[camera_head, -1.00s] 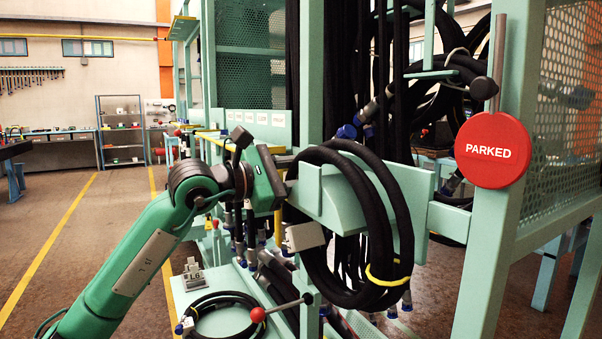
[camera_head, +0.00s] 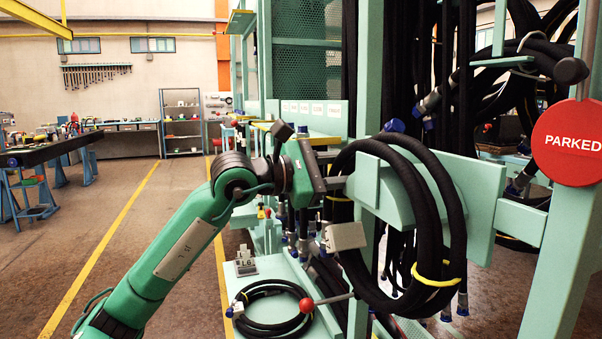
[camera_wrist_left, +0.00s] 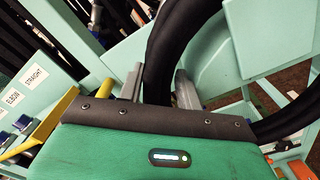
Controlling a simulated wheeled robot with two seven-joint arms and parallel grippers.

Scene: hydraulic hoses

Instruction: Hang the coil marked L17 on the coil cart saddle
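A large black hose coil (camera_head: 452,210) with a yellow tie and a pale tag (camera_head: 345,237) loops over the green saddle (camera_head: 400,190) on the cart, between its end plates. The tag's lettering cannot be read, so L17 is not confirmed. My left gripper (camera_head: 335,184) is at the coil's upper left. In the left wrist view its grey fingers (camera_wrist_left: 155,88) stand on either side of the black hose (camera_wrist_left: 162,55), close against it, and it appears shut on it. Whether the saddle bears the coil's weight is not clear. My right gripper is not in view.
A smaller coil (camera_head: 272,308) lies on a low green shelf beside a block marked L6 (camera_head: 246,262). A red-knobbed lever (camera_head: 308,304) sticks out near the big coil. A red PARKED disc (camera_head: 567,142) is at right. Open floor (camera_head: 110,215) lies left.

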